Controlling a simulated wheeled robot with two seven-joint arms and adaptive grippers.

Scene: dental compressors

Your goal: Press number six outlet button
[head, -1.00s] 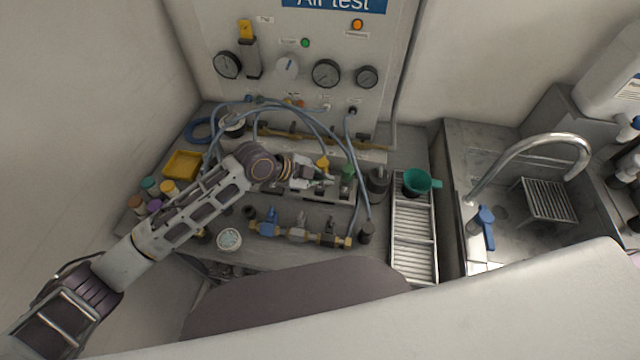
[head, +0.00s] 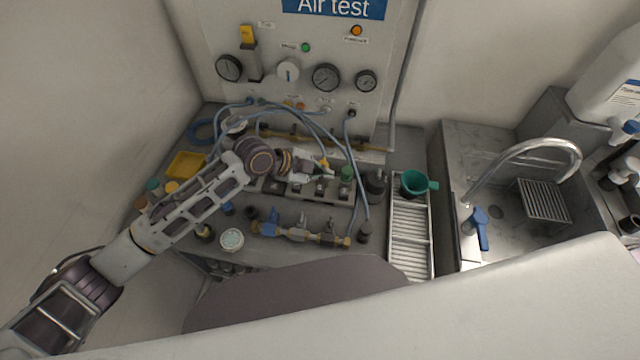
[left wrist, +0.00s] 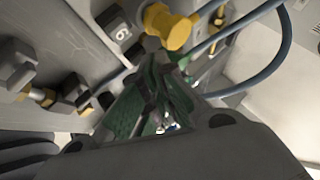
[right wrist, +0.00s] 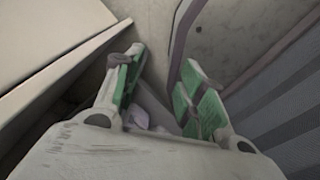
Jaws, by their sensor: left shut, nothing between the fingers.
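A dark square button marked 6 (left wrist: 122,33) shows in the left wrist view, next to a yellow knob (left wrist: 170,27) on a grey manifold. In the head view, the yellow knob (head: 323,163) stands above a row of dark square blocks, including one at the middle right (head: 320,189); their numbers are too small to read there. My left gripper (head: 315,169) is shut and empty over the manifold, close to the yellow knob. Its green-padded fingers (left wrist: 158,72) are together just below the knob and button in the wrist view. My right gripper (right wrist: 160,80) is open and empty, away from the bench.
Blue hoses (head: 335,143) arch behind the left gripper. A brass valve line (head: 300,234) lies in front. A green funnel (head: 414,182) rests over a slatted drain (head: 409,240); a sink lies further right.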

